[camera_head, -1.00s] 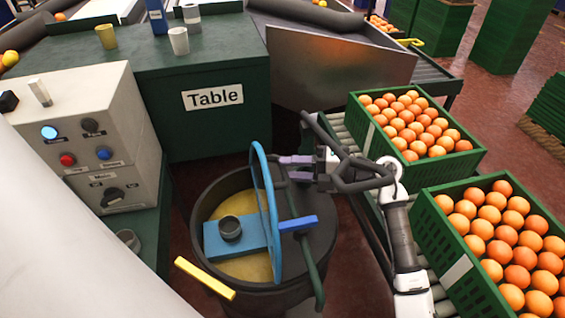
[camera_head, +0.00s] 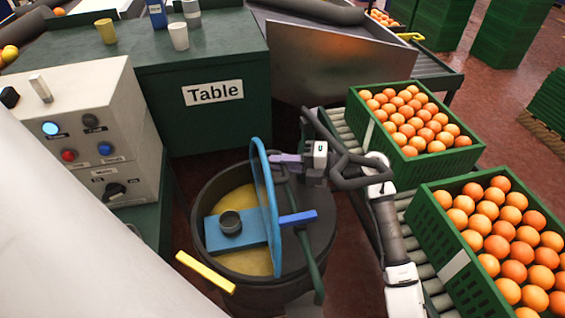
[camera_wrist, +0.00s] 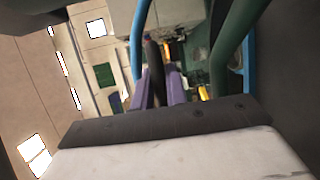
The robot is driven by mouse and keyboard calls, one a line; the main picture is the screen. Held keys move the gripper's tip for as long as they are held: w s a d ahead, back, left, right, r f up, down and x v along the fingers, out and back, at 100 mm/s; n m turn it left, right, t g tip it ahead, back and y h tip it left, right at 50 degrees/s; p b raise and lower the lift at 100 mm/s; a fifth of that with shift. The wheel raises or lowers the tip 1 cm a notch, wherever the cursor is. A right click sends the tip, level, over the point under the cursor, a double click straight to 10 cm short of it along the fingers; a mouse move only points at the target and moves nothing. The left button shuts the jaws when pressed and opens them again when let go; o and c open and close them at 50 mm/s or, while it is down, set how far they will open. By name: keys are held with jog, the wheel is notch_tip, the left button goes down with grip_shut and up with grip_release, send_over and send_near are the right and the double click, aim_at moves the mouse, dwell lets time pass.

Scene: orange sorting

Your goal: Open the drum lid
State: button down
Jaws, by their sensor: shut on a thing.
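The dark drum (camera_head: 207,187) stands in the middle of the head view, its mouth partly uncovered over a yellow inside. The drum lid (camera_head: 262,170), with a blue rim, stands steeply raised, nearly edge-on. A blue bar (camera_head: 298,217) sticks out from its right side. My gripper (camera_head: 284,160) is at the lid's upper right, its purple fingers shut on part of the lid. The wrist view shows the fingers (camera_wrist: 162,90) close together with a dark bar between them and the blue rim (camera_wrist: 139,40) beside them. The exact grip contact is hard to see.
A blue plate (camera_head: 222,240) with a grey cup (camera_head: 230,222) lies across the drum mouth. A yellow bar (camera_head: 205,271) juts out front left. Orange crates (camera_head: 430,203) stand on rollers at right. A control box (camera_head: 75,125) and the green table (camera_head: 200,135) border the drum.

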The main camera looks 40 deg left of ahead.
aim_at(262, 169)
jog(key=shift+n+t+h, duration=0.3)
jog(key=shift+t+h, duration=0.1)
jog(key=s+a+b, duration=0.2)
jog(key=s+b, duration=0.1)
jog(key=shift+s+a+r, duration=0.1)
jog(key=shift+a+r, duration=0.2)
jog(key=shift+a, duration=0.1)
jog(key=shift+s+a+r, duration=0.2)
jog(key=shift+s+a, duration=0.05)
jog(key=c, duration=1.4)
grip_release()
